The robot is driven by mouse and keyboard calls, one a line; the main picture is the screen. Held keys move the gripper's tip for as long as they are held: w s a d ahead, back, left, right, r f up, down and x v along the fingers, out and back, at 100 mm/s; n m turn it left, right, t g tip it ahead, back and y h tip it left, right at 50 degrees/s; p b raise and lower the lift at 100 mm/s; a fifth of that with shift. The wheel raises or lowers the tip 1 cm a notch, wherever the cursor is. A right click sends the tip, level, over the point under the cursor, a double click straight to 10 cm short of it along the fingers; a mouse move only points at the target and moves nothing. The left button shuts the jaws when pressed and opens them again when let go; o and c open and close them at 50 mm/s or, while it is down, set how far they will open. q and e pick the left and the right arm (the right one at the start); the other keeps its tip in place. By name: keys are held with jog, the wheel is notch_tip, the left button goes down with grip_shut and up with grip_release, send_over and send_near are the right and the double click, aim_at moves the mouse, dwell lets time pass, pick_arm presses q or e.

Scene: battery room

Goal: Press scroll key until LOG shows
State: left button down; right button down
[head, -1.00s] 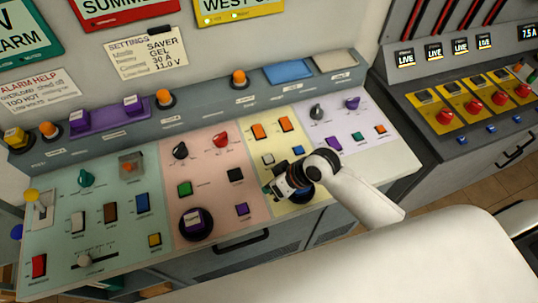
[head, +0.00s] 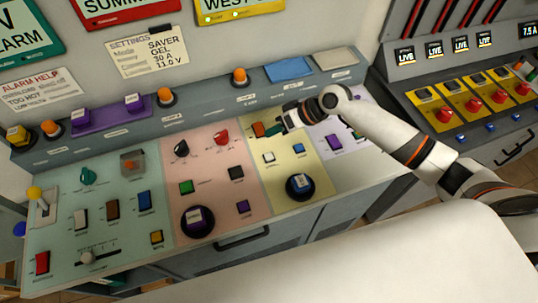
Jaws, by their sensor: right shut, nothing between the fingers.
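My right gripper (head: 275,130) is shut and empty. Its tip is over the upper part of the pale yellow panel (head: 318,176), just right of an orange key (head: 258,129); I cannot tell whether it touches anything. The gripper and wrist cover the second orange key there. Below it on the same panel are a white key (head: 268,157), a blue key (head: 298,147) and a round black unit (head: 299,187). Key labels are too small to read, so I cannot tell which is the scroll key. I see no readable LOG text. My left gripper is not in view.
The pink panel (head: 212,165) has knobs, keys and another round black unit (head: 197,221). The green panel (head: 65,212) has levers and switches at left. Orange lamps (head: 165,97) stand along the back ledge. A second console (head: 470,110) with red buttons is at right.

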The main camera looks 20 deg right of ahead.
jog(key=b, duration=0.6)
send_over(273, 156)
notch_tip(273, 156, down, 7)
jog(key=shift+d, duration=0.1)
jog(key=shift+f+b, duration=0.6)
jog(key=shift+f, duration=0.25)
jog(key=shift+f, duration=0.15)
dwell(0.8)
jog(key=shift+f, duration=0.3)
jog(key=shift+f+b, duration=0.5)
jog(key=shift+b, duration=0.05)
dwell(0.5)
dwell(0.3)
jog(key=shift+r+p, duration=0.8)
jog(key=shift+r, duration=0.1)
